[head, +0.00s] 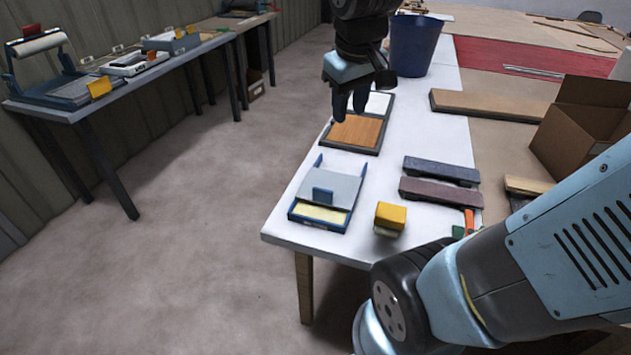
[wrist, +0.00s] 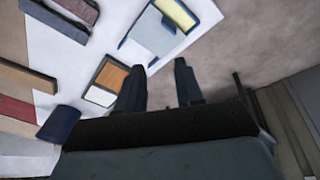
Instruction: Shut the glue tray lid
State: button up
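The glue tray (head: 318,222) is a low blue tray near the front left corner of the white table. Its flat grey lid (head: 342,185) has a blue upright tab and sits toward the back between raised blue side rails. A pale yellow strip of the inside shows uncovered at the front. In the wrist view the lid (wrist: 154,36) and part of the tray show at the top, with a yellow strip beside the lid. My gripper (head: 351,105) is open and empty, above the dark-framed board behind the tray. Its two spread fingers (wrist: 159,82) show in the wrist view.
The dark-framed board (head: 379,133) has wood and white panels. A yellow block (head: 390,215) stands right of the tray. Two dark bars (head: 440,171) lie farther right. A blue bin (head: 414,47) stands behind my gripper. A cardboard box (head: 580,125) is at right.

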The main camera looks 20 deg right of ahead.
jog(key=w+a+f+n+g+h, duration=0.1)
jog(key=w+a+f+n+g, duration=0.2)
jog(key=w+f, duration=0.45)
jog(key=n+g+h, duration=0.2)
jog(key=n+g, duration=0.1)
jog(key=n, duration=0.2)
send_near(323, 190)
jog(key=x, duration=1)
jog(key=shift+w+f, duration=0.1)
jog(key=shift+f, duration=0.25)
jog(key=shift+c, duration=0.3)
grip_shut()
